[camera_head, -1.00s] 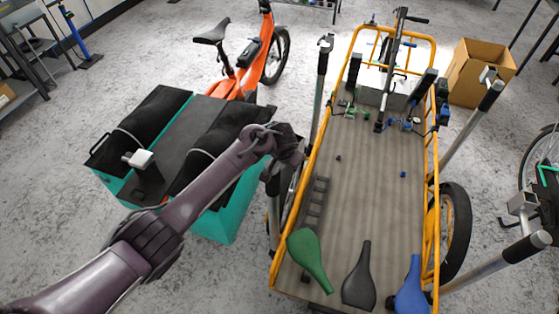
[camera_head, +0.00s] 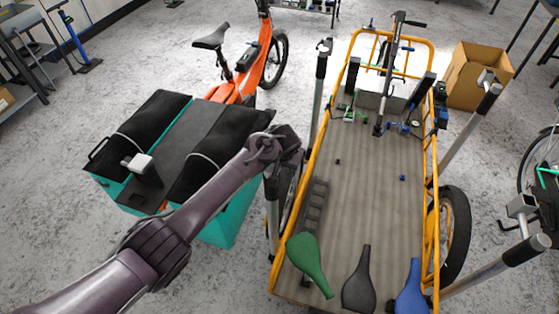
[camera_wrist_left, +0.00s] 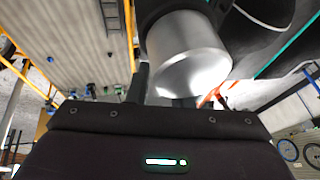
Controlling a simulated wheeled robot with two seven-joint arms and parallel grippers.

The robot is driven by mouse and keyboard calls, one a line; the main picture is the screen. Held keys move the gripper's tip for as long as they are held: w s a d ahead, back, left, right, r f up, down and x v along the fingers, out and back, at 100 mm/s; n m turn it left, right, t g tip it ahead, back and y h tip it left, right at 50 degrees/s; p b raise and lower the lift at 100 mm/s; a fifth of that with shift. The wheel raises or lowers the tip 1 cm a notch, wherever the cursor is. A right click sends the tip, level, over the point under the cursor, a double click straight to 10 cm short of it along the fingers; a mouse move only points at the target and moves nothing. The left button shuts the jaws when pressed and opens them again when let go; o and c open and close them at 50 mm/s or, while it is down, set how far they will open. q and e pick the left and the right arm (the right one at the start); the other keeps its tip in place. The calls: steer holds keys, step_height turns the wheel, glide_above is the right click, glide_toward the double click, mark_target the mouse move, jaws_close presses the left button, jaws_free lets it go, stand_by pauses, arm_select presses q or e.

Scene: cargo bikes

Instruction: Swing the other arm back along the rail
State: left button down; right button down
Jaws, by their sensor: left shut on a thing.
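My left gripper (camera_head: 276,150) is beside the left yellow rail (camera_head: 305,165) of the cargo bike, at about mid-length. The black-and-silver support arm (camera_head: 272,215) stands below it, outside that rail. In the left wrist view a shiny metal cylinder (camera_wrist_left: 188,55) with a dark end is right at the gripper, next to a dark finger (camera_wrist_left: 138,83). The gripper is shut on this arm; its jaws are largely hidden in the head view. Another support arm (camera_head: 320,75) stands upright farther along the left rail. More arms (camera_head: 488,100) stand outside the right rail.
The grey cargo deck (camera_head: 365,190) carries a green saddle (camera_head: 308,262), a black saddle (camera_head: 358,285) and a blue saddle (camera_head: 411,290) at its near end. A teal box (camera_head: 225,215) with black bags is left. A cardboard box (camera_head: 480,75) stands back right.

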arm_select(q)
steer(key=c, duration=1.3)
jaws_free()
steer(key=shift+w, duration=0.1)
steer(key=v, duration=0.7)
steer(key=shift+r+b, duration=0.35)
steer(key=shift+r, duration=0.05)
steer(key=shift+s, duration=0.2)
